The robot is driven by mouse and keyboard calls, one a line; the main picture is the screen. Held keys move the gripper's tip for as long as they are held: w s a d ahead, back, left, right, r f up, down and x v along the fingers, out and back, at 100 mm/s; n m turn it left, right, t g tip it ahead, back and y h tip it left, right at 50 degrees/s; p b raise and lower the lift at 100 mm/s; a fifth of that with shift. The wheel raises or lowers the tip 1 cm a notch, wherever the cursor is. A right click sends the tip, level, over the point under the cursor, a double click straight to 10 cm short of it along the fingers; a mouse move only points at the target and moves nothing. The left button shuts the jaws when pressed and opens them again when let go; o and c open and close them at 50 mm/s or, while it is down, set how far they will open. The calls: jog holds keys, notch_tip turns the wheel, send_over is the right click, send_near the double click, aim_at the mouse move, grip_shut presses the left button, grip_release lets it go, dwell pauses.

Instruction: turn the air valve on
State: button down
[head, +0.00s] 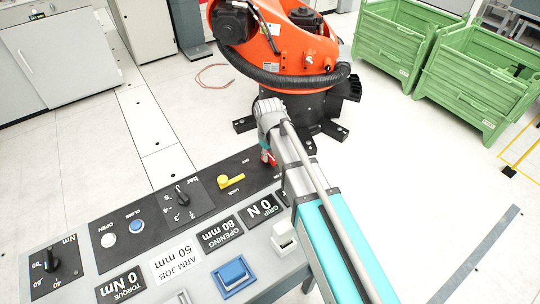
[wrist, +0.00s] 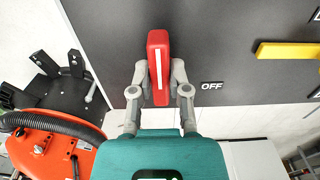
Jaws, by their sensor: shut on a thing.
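The air valve's red handle (wrist: 158,68) with a white stripe stands out from the dark panel in the wrist view. Its long side runs nearly up and down in the picture. My gripper (wrist: 161,88) has one finger on each side of the handle and is shut on it. An OFF label (wrist: 212,86) is to the right of the handle. In the head view, a small part of the red handle (head: 268,157) shows at the panel's far edge, and my arm hides the rest. An ON label is not visible.
A yellow lever (wrist: 288,51) is right of the handle in the wrist view; it also shows in the head view (head: 231,181). The console has a black knob (head: 181,195), buttons and displays. An orange robot arm (head: 285,50) stands beyond. Green crates (head: 478,85) are at right.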

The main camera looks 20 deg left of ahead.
dwell(0.3)
jog(key=c, duration=0.6)
grip_release()
jog(key=shift+r, duration=0.1)
